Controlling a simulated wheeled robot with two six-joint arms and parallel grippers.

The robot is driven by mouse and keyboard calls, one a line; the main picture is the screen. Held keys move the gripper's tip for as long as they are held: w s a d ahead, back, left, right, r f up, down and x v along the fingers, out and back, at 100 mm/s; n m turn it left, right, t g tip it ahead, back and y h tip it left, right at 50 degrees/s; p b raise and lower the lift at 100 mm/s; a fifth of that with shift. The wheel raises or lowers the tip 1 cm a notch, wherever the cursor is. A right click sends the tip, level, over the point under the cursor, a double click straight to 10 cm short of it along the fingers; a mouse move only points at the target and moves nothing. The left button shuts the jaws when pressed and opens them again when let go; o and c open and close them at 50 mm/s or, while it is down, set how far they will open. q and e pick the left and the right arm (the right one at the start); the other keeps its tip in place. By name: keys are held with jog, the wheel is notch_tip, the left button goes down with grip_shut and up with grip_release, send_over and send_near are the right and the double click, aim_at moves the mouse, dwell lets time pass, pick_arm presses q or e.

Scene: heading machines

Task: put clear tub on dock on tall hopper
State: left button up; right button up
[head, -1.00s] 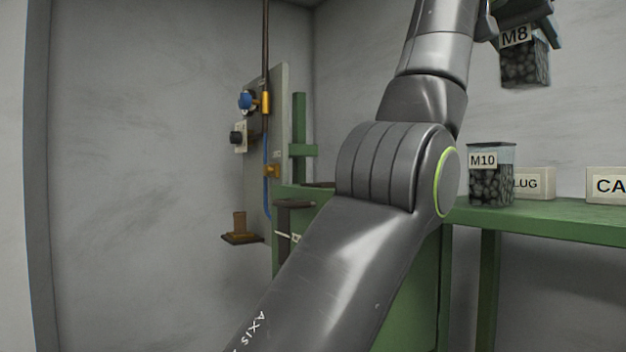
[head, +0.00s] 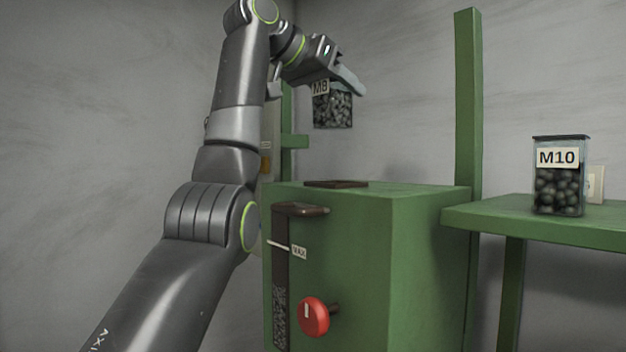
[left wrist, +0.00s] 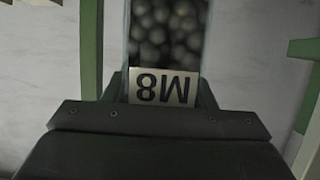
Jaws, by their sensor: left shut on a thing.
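A clear tub (head: 333,110) labelled M8 and full of dark pieces hangs upright from my left gripper (head: 345,82), which is shut on its upper part. The tub also fills the top middle of the left wrist view (left wrist: 165,40), its label upside down there. The green tall hopper (head: 400,225) stands below, and a flat dark brown plate (head: 336,184), perhaps the dock, lies on its top. The tub appears above and apart from this plate; its depth is hard to judge. My right gripper is not in view.
A second tub (head: 558,180), labelled M10, stands on a green shelf (head: 600,226) at right. A green post (head: 467,100) rises behind the hopper's right side. A red knob (head: 313,316) and a dark handle-like ledge (head: 300,209) stick out of the hopper's front.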

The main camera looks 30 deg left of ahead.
aim_at(341, 130)
pick_arm(q)
jog(key=shift+s+d+f, duration=0.1)
jog(key=shift+d+f, duration=0.05)
jog(key=shift+f, duration=0.3)
jog(key=f, duration=0.4)
jog(key=shift+d+b, duration=0.35)
jog(key=shift+d, duration=0.05)
jog(key=shift+a+f, duration=0.3)
jog(key=shift+f, duration=0.1)
jog(key=f, duration=0.3)
jog(key=shift+s+d+f, duration=0.1)
jog(key=shift+d, duration=0.2)
jog(key=shift+f, duration=0.3)
jog(key=shift+a+f, duration=0.1)
jog(key=shift+a, duration=0.1)
jog(key=shift+d, duration=0.1)
